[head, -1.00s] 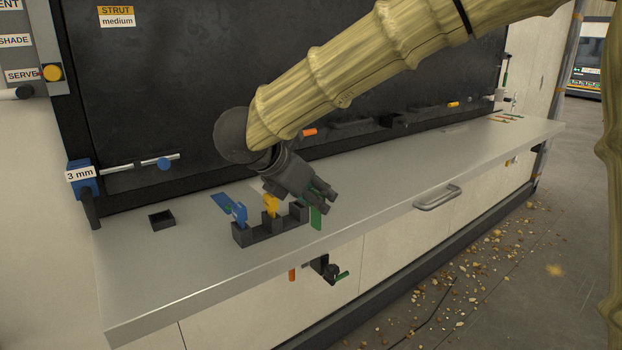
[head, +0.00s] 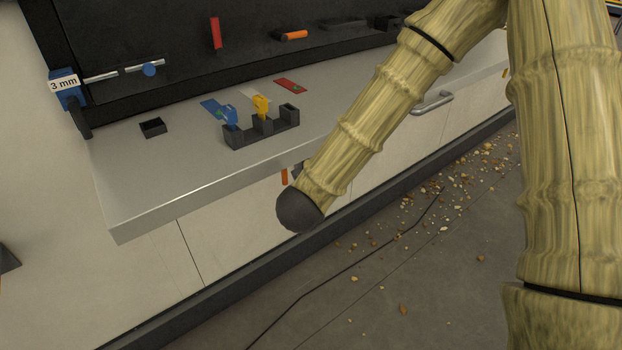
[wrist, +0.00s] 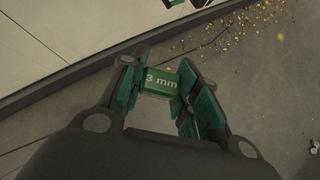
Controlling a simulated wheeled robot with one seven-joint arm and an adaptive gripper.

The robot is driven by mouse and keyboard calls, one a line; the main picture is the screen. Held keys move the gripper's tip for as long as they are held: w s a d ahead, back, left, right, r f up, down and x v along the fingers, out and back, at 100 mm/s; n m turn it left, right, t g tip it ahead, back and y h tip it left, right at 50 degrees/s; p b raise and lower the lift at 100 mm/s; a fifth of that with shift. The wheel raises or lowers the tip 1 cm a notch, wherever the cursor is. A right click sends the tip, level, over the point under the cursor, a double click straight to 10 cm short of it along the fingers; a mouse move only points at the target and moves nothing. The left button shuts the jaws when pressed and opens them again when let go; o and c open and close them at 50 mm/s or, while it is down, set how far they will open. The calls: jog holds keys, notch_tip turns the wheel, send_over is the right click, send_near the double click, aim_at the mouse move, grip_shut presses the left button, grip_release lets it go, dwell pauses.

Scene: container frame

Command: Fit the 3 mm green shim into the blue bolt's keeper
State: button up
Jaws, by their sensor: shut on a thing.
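My gripper (wrist: 160,84) is shut on the green shim (wrist: 161,81), whose "3 mm" label faces the wrist camera. The shim sits between the green-padded fingers, over the floor in that view. In the head view my gripper and the shim are hidden beyond the dark end of my arm, in front of the bench. The blue bolt, a silver rod with a blue knob (head: 149,69), lies along the back panel at upper left. A blue block (head: 66,98) with a "3 mm" label (head: 64,85) is at its left end. I cannot make out the keeper's opening.
A dark rack (head: 262,132) on the bench (head: 180,180) holds blue and yellow pieces; its right slot looks empty. A small black tray (head: 152,127) and a red plate (head: 291,86) lie nearby. A handle (head: 432,102) juts from the bench front. Debris (head: 440,190) litters the floor.

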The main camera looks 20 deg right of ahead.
jog(key=s+f+n+y, duration=0.1)
jog(key=s+f+n, duration=0.1)
jog(key=f, duration=0.6)
jog(key=s+a+f+n+y, duration=0.1)
jog(key=s+f+n+y, duration=0.1)
jog(key=f, duration=0.6)
jog(key=shift+f+n+t+y, duration=0.2)
jog(key=shift+n+t+y, duration=0.1)
jog(key=shift+n+t, duration=0.1)
